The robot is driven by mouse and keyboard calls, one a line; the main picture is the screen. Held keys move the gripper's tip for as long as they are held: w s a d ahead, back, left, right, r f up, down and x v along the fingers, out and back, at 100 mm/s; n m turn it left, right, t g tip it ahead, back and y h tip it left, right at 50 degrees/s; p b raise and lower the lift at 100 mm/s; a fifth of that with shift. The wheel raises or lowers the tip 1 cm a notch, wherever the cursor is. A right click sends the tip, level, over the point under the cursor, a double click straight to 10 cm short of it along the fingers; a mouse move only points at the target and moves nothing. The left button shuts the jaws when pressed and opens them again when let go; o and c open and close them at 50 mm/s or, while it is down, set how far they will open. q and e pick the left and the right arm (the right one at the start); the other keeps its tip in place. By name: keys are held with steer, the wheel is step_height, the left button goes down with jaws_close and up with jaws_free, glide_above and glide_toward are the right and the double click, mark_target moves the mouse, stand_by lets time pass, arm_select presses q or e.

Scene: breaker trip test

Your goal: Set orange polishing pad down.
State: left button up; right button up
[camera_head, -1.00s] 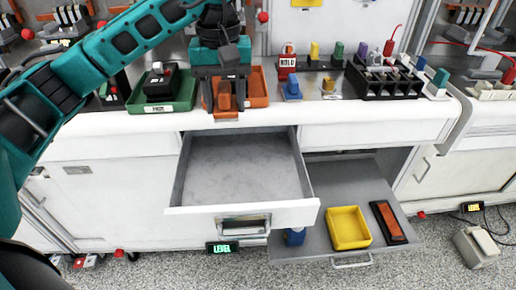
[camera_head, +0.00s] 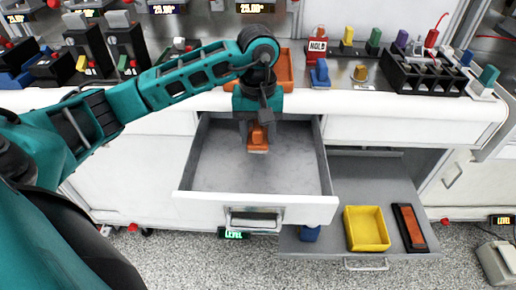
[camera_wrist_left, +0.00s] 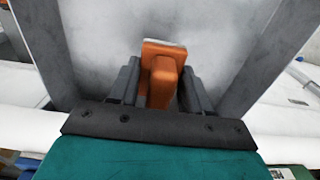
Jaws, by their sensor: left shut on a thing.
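The orange polishing pad (camera_head: 258,139) is in my left gripper (camera_head: 257,128), over the open upper drawer (camera_head: 212,170), near its back. In the left wrist view the pad (camera_wrist_left: 163,68) is between the two dark fingers of the left gripper (camera_wrist_left: 160,85), with the grey drawer floor (camera_wrist_left: 110,25) beyond it. A pale layer shows along the pad's far edge. Whether the pad touches the drawer floor is hard to tell. My right gripper does not show.
The drawer is otherwise empty, with walls on both sides and a front panel (camera_head: 300,209). A lower drawer (camera_head: 325,247) to the right holds a yellow bin (camera_head: 367,245), a blue item (camera_head: 310,233) and an orange-and-black block (camera_head: 414,228). An orange tray (camera_head: 285,70) sits on the counter behind.

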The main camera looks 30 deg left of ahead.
mark_target(257, 124)
arm_select(q)
steer(key=shift+f, duration=2.5)
steer(key=shift+f, duration=0.1)
steer(key=o, duration=1.1)
steer(key=shift+b, duration=0.3)
step_height(257, 124, up, 12)
steer(key=shift+r+p, duration=0.15)
steer(key=shift+p, duration=0.2)
